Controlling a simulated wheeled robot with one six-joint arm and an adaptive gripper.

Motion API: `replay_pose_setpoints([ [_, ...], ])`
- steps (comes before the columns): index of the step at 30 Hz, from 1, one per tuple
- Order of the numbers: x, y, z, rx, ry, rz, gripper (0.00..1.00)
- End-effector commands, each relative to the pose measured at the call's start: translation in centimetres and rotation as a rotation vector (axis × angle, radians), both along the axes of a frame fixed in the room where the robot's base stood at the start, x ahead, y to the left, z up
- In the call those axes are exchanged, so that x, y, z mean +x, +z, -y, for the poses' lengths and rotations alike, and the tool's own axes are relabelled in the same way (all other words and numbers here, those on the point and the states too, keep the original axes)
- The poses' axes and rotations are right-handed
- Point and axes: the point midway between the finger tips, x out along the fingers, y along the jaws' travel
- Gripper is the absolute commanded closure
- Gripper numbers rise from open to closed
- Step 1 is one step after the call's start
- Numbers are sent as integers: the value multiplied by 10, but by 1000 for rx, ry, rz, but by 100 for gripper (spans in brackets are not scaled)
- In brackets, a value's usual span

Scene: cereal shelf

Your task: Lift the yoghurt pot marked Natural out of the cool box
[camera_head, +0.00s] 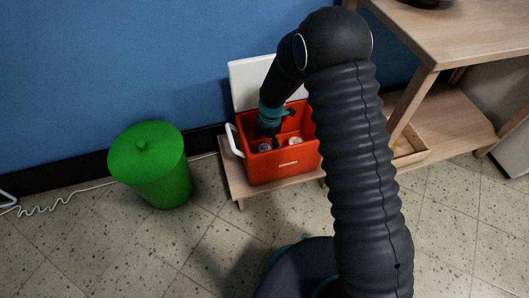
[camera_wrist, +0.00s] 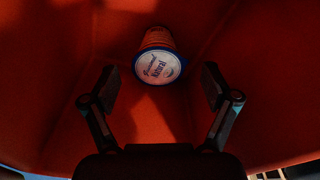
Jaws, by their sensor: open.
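The yoghurt pot marked Natural (camera_wrist: 157,66) stands in a red compartment in the wrist view. Its pale lid with blue lettering faces the camera, ahead of my fingertips and between their lines. My gripper (camera_wrist: 158,88) is open and empty, one finger to each side, apart from the pot. In the head view my gripper (camera_head: 268,130) reaches down into the orange cool box (camera_head: 283,168). A pale round lid (camera_head: 264,147) shows below the gripper there; its label is too small to read.
The cool box has inner dividers and another pale-lidded pot (camera_head: 295,142) to the right. Its white lid (camera_head: 245,80) stands open behind, and a white handle (camera_head: 234,140) is at its left. It rests on a low wooden shelf (camera_head: 240,190). A green bin (camera_head: 151,165) stands left.

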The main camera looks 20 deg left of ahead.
Motion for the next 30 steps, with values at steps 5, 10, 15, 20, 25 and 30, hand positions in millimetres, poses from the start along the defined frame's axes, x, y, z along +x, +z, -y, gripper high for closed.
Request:
replay_pose_setpoints([
  [5,-1,-24,-4,-1,-1,-2,14],
  [10,-2,-32,-4,0,0,0,14],
  [15,-2,-32,-4,-1,0,1,14],
  [20,-2,-32,-4,0,0,0,49],
  [25,-2,-32,-4,0,0,0,82],
  [30,-2,-32,-4,0,0,0,82],
])
